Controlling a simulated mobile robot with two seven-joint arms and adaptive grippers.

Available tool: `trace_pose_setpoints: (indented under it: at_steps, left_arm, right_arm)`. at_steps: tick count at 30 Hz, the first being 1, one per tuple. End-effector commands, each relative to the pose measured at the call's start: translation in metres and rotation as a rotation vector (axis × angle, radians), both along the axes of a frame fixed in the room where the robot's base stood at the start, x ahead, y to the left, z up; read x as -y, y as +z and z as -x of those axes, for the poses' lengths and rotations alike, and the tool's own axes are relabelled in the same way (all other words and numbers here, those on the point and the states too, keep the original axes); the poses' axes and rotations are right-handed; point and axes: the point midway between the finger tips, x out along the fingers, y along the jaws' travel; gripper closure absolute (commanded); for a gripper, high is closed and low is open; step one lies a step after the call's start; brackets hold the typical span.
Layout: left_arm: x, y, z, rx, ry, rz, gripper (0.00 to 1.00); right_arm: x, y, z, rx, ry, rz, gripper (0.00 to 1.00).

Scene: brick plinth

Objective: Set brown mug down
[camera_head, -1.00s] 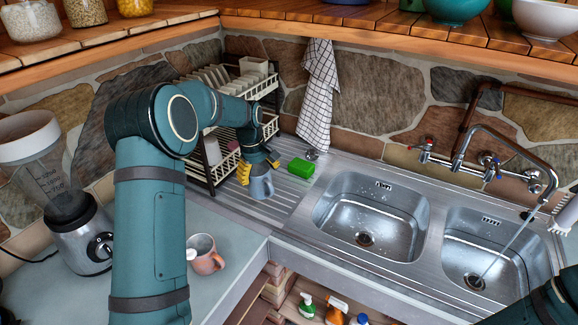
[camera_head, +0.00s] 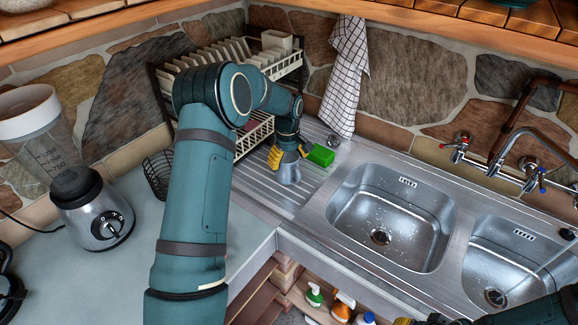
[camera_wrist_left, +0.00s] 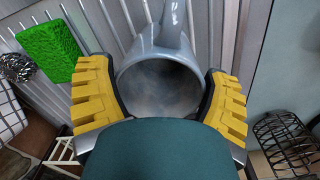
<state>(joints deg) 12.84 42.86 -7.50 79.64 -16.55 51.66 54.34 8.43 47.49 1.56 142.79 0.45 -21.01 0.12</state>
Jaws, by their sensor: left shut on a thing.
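No brown mug shows now. My right gripper (camera_head: 418,321) is barely in view at the bottom edge, its jaws cut off.
A green sponge (camera_head: 320,155) and a steel scourer (camera_head: 333,141) lie just right of the mug. A dish rack (camera_head: 252,138) stands behind, with two sink basins (camera_head: 392,215) to the right. A blender (camera_head: 88,210) and wire basket (camera_head: 157,175) are left.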

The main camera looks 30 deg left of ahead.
Motion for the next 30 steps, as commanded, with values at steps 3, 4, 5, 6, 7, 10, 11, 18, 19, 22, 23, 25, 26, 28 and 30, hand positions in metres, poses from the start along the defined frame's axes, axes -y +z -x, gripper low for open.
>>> trace_pose_setpoints:
  at_steps: [3, 4, 5, 6, 7, 10, 11, 18, 19, 22, 23, 25, 26, 28, 30]
  left_arm:
    - [0.000, -0.018, 0.001, -0.003, 0.000, 0.001, 0.63]
    - [0.000, -0.022, 0.001, -0.003, 0.000, 0.001, 0.63]
    - [0.000, -0.025, 0.001, -0.004, 0.000, 0.000, 0.63]
    - [0.000, -0.029, 0.001, -0.003, -0.001, 0.001, 0.63]
    - [0.000, -0.030, 0.000, -0.001, -0.001, 0.000, 0.63]
    - [0.000, -0.030, 0.000, 0.000, -0.001, 0.000, 0.64]
    - [0.000, -0.030, 0.000, 0.000, -0.001, 0.000, 0.64]
    - [0.000, -0.030, 0.001, -0.001, -0.001, 0.000, 0.00]
    - [0.000, -0.030, 0.001, -0.001, -0.001, 0.000, 0.00]
    - [0.000, -0.030, 0.001, -0.001, -0.001, 0.000, 0.00]
    - [0.000, -0.030, 0.001, -0.001, -0.001, 0.000, 0.00]
    - [0.000, -0.028, 0.000, -0.001, -0.001, 0.000, 0.00]
    - [0.000, -0.026, 0.000, -0.001, -0.001, 0.000, 0.00]
    - [0.000, -0.019, 0.000, 0.000, -0.001, 0.000, 0.00]
    - [0.000, -0.008, 0.000, 0.003, 0.000, -0.001, 0.00]
  right_arm:
    - [0.000, 0.000, 0.000, 0.000, 0.000, 0.000, 0.75]
    - [0.000, 0.001, 0.000, 0.000, 0.000, 0.000, 0.75]
    - [0.000, 0.001, 0.000, 0.000, 0.000, 0.000, 0.75]
    - [0.000, 0.001, 0.000, 0.000, 0.000, 0.000, 0.75]
    - [0.000, 0.001, 0.000, 0.000, 0.000, 0.000, 0.75]
    - [0.000, 0.001, 0.000, 0.000, 0.000, 0.000, 0.75]
    - [0.000, 0.001, 0.000, 0.000, 0.000, 0.000, 0.75]
    - [0.000, 0.001, 0.000, 0.000, 0.000, 0.000, 0.75]
    - [0.000, 0.001, 0.000, 0.000, 0.000, 0.000, 0.75]
    - [0.000, 0.001, 0.000, 0.000, 0.000, 0.000, 0.75]
    - [0.000, 0.001, 0.000, 0.000, 0.000, 0.000, 0.75]
    - [0.000, 0.001, 0.000, 0.000, 0.000, 0.000, 0.75]
    - [0.000, 0.001, 0.000, 0.000, 0.000, 0.000, 0.75]
    - [0.000, 0.001, 0.000, 0.000, 0.000, 0.000, 0.75]
    - [0.000, 0.001, 0.000, 0.000, 0.000, 0.000, 0.75]
